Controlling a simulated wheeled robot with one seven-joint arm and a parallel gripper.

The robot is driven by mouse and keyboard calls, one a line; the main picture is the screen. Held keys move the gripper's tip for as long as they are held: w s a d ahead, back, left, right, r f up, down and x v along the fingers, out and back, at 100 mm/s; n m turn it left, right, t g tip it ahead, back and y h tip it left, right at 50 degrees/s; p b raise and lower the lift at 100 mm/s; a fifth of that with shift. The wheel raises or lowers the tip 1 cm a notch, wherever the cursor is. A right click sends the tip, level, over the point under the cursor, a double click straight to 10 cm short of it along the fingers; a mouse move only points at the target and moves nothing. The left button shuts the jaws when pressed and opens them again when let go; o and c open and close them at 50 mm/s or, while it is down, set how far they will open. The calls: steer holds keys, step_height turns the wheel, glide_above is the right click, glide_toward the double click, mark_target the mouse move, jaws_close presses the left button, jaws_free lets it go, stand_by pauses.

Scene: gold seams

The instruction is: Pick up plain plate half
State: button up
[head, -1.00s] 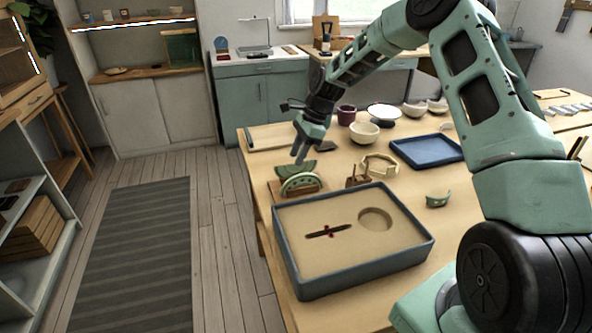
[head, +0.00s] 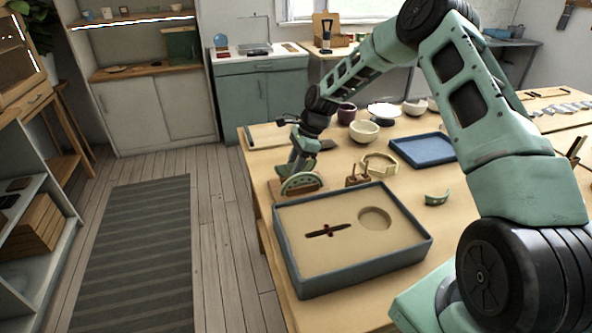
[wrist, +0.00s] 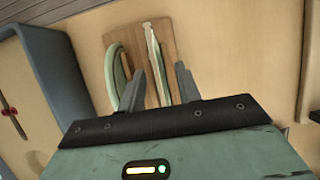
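Two green plate halves stand on edge in a small wooden rack (wrist: 174,36) on the table. The front half (head: 300,184) shows a lighter, marked band; it is at left in the wrist view (wrist: 117,72). The rear half, which looks like the plain one, is seen edge-on in the wrist view (wrist: 156,60) and is mostly hidden behind my gripper and the front half in the head view. My gripper (wrist: 161,82) is open, pointing down at the rack. Its fingers are on either side of the rear half, with gaps visible; the left finger is between the two halves.
A blue-grey tray (head: 283,246) with a sand-coloured bed lies close in front of the rack. A small wooden stand (head: 357,178), a cream ring-shaped piece (head: 379,162) and a green shard (head: 437,198) lie to the right. Bowls and a blue tray (head: 425,149) are farther back.

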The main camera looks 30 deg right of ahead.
stand_by(0.3)
jaws_close()
